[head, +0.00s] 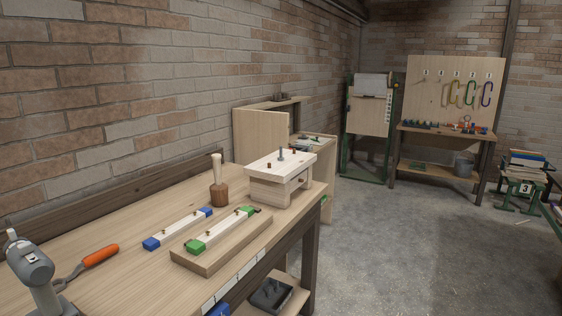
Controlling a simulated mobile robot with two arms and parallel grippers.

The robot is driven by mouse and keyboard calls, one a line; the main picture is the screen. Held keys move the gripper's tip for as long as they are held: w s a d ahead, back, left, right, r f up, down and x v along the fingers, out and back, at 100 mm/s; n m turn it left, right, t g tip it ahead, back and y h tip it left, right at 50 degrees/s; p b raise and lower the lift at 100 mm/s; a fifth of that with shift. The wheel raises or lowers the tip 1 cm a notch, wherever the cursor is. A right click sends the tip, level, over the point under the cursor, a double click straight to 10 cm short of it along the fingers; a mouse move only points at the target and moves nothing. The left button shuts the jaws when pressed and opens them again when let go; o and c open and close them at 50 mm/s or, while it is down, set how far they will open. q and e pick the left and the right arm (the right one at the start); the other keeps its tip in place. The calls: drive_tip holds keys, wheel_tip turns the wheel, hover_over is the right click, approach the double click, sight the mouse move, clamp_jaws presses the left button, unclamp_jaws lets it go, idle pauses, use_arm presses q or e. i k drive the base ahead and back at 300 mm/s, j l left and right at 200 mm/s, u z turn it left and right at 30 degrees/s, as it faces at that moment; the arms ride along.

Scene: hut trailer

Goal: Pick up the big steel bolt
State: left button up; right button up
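A grey upright piece that looks like the big steel bolt (281,154) stands in the pale top of a wooden block (270,190) on the workbench. Small reddish-brown pegs (269,166) stand in the same top beside it. The bolt is small in the picture, and its lower part is hidden in or behind the top. Neither of my grippers can be made out in the head view.
The workbench (120,226) holds a wooden mallet (219,190), two strips with blue (180,229) and green (222,230) ends, an orange-handled tool (100,255) and a grey device (30,262). A pegboard bench (450,138) stands far back.

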sight(280, 159)
drive_tip(key=i+u, duration=0.15)
drive_tip(key=u, duration=0.35)
drive_tip(key=i+l+u, duration=0.15)
drive_tip(key=l+u, duration=0.2)
drive_tip(key=i+l+u, duration=0.15)
drive_tip(key=u, duration=0.2)
drive_tip(key=l+u, duration=0.35)
drive_tip(key=l, duration=0.15)
drive_tip(key=i, duration=0.05)
